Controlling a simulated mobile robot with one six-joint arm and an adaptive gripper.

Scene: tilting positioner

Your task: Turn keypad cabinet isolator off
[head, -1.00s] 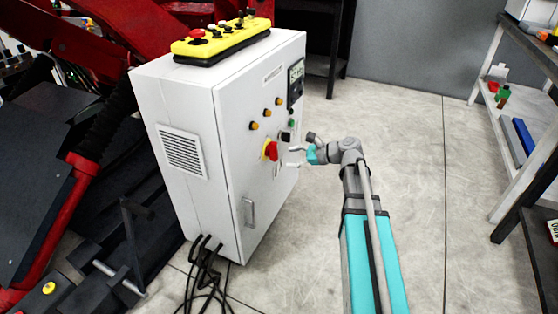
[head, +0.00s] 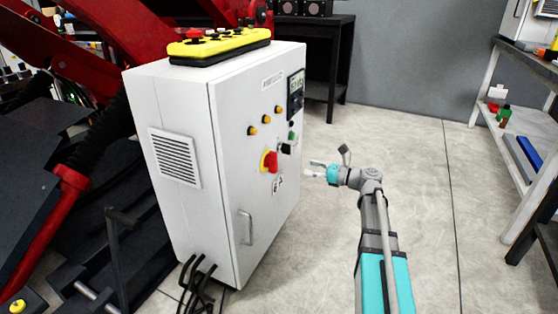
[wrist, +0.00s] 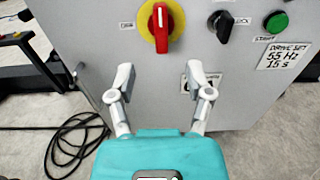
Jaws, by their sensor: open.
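The keypad cabinet (head: 225,185) is a white box on the left in the head view; its front face fills the top of the wrist view (wrist: 100,35). Its isolator is a red handle on a yellow disc (head: 269,162), at the top middle of the wrist view (wrist: 161,28), with the handle upright. A label that seems to read "DISC" is left of it. My gripper (head: 315,170) is open and empty, apart from the cabinet face, right of the isolator in the head view. In the wrist view its fingers (wrist: 160,82) are spread below the isolator.
A black lock switch (wrist: 222,24) and a green start button (wrist: 277,22) sit right of the isolator. A yellow pendant (head: 220,45) lies on the cabinet. Dark cables (wrist: 65,140) lie on the floor. A shelf (head: 515,130) stands right, with clear floor between.

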